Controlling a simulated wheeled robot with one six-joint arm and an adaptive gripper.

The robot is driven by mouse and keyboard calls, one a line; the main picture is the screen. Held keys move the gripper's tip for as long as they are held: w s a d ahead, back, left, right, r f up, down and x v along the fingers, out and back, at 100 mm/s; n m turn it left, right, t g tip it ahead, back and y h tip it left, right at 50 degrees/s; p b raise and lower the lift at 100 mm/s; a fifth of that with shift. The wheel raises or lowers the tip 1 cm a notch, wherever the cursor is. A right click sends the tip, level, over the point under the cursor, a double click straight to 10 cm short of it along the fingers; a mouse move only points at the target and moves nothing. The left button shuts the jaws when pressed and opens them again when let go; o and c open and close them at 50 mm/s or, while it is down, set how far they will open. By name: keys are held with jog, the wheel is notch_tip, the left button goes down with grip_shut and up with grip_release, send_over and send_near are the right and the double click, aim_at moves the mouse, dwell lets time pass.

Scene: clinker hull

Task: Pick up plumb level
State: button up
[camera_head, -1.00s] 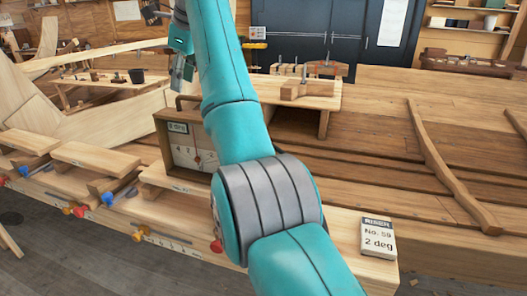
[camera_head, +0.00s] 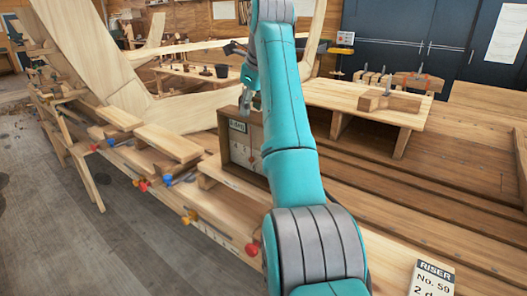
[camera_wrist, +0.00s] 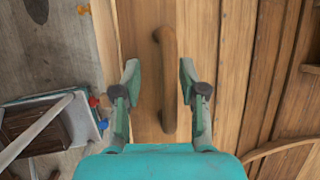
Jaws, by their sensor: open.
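The plumb level appears to be the upright wooden box (camera_head: 240,153) with a pale marked face and a small label, standing on the plank bench left of my arm in the head view. Its right part is hidden behind my arm. In the wrist view a rounded wooden handle (camera_wrist: 168,95) stands over a flat brown top. My gripper (camera_wrist: 160,70) is open, with one finger on each side of the handle and a gap at both sides. In the head view my gripper (camera_head: 252,98) is just above the box.
Wooden blocks (camera_head: 168,142) and colored clamps line the bench to the left. A sign marked "Riser No. 59" (camera_head: 432,280) is at the lower right. A low table (camera_head: 365,103) with a wooden tool stands behind my arm. Grey floor (camera_head: 60,220) is clear at left.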

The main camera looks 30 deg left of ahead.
jog(key=shift+w+a+f, duration=0.1)
jog(key=shift+a+f, duration=0.2)
jog(key=shift+f, duration=0.3)
jog(key=shift+c, duration=0.2)
grip_shut()
jog(key=shift+r, duration=0.15)
